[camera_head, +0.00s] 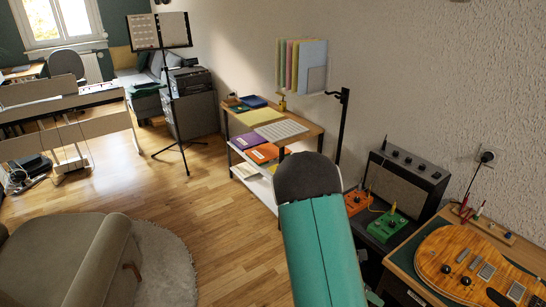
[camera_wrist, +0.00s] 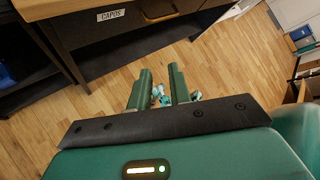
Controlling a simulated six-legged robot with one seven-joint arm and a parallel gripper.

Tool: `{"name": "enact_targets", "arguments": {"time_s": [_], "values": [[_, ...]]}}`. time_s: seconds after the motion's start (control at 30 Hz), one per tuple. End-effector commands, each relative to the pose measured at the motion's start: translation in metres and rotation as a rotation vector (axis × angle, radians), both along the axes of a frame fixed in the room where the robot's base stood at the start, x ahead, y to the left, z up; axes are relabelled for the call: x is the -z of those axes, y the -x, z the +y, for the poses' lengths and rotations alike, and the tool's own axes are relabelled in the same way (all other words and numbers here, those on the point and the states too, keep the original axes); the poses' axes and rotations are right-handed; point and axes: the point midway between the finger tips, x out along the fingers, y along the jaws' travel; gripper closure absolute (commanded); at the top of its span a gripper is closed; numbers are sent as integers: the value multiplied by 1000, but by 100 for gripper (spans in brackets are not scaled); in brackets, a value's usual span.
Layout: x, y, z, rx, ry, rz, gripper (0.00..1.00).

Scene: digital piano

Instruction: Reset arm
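My arm shows in the head view as a teal link with a dark rounded end, rising from the bottom edge right of the middle. My gripper is not visible there. In the wrist view my gripper (camera_wrist: 160,72) has two green fingers standing apart, with wooden floor showing between their tips. Small pale and teal bits show low between and beside the fingers; I cannot tell what they are. No held object is seen. A dark cabinet with a drawer labelled "CAPOS" (camera_wrist: 118,25) lies beyond the fingers, at the upper left.
A shelf desk (camera_head: 318,131) with folders stands against the wall beyond my arm. An amplifier (camera_head: 404,182), pedals and an orange guitar (camera_head: 478,268) are at the right. A music stand (camera_head: 162,70) and armchair (camera_head: 70,255) are at the left. Open wooden floor (camera_head: 215,200) lies between.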

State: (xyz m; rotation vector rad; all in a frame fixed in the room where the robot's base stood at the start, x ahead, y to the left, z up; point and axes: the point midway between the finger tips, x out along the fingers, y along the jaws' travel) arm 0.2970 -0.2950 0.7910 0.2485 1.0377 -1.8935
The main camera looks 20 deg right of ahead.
Motion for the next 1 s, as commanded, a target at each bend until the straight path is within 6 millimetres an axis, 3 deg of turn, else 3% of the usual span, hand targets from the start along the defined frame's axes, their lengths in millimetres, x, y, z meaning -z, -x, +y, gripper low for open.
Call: {"name": "enact_targets", "arguments": {"time_s": [0.2, 0.5, 0.73, 1.0], "values": [[-54, -27, 45, 194, 25, -336, 80], [-127, -46, 110, 485, 3, -746, 80], [-183, -47, 160, 724, -61, -1016, 80], [-245, -34, 218, 1020, -185, -1272, 80]]}}
